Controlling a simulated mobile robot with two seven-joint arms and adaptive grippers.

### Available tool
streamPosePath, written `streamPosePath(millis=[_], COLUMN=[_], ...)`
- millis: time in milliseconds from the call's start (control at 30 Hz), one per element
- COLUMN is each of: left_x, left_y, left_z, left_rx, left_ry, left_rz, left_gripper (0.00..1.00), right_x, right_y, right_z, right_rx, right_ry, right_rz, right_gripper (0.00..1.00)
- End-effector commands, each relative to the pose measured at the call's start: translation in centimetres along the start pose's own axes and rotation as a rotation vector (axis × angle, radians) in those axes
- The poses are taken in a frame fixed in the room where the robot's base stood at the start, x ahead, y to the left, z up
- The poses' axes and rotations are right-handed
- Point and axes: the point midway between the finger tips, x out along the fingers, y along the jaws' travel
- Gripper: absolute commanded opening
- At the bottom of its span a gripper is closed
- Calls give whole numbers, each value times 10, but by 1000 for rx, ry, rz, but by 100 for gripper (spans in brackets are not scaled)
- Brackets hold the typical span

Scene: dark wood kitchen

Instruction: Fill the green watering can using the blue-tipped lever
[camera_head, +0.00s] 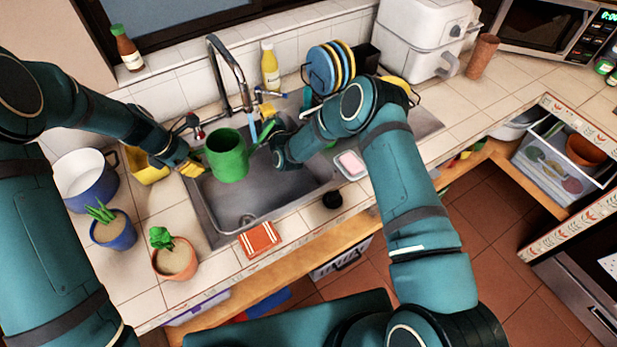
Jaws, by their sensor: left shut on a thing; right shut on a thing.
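The green watering can (227,158) is over the left part of the metal sink, close to the tap (236,75), its spout toward the right. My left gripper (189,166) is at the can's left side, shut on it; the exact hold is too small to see. The blue-tipped lever (272,94) is on the tap's right side, above my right gripper. A red-tipped lever (199,132) is on the left.
A dish rack with plates (322,70) stands behind my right arm. A soap dish (350,165) and red cloth (260,240) lie near the front edge.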

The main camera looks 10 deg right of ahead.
Motion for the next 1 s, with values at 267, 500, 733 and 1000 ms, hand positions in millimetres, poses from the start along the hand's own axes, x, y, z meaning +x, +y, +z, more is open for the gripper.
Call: streamPosePath(millis=[267, 500, 733, 1000], left_x=[0, 0, 0, 0], left_y=[0, 0, 0, 0], left_z=[0, 0, 0, 0], left_rx=[0, 0, 0, 0], left_ry=[0, 0, 0, 0], left_rz=[0, 0, 0, 0], left_gripper=[0, 0, 0, 0], right_x=[-51, -95, -136, -162], right_y=[0, 0, 0, -5], right_z=[0, 0, 0, 1], right_rx=[0, 0, 0, 152], right_ry=[1, 2, 1, -29], right_rz=[-3, -3, -4, -92], right_gripper=[0, 0, 0, 0])
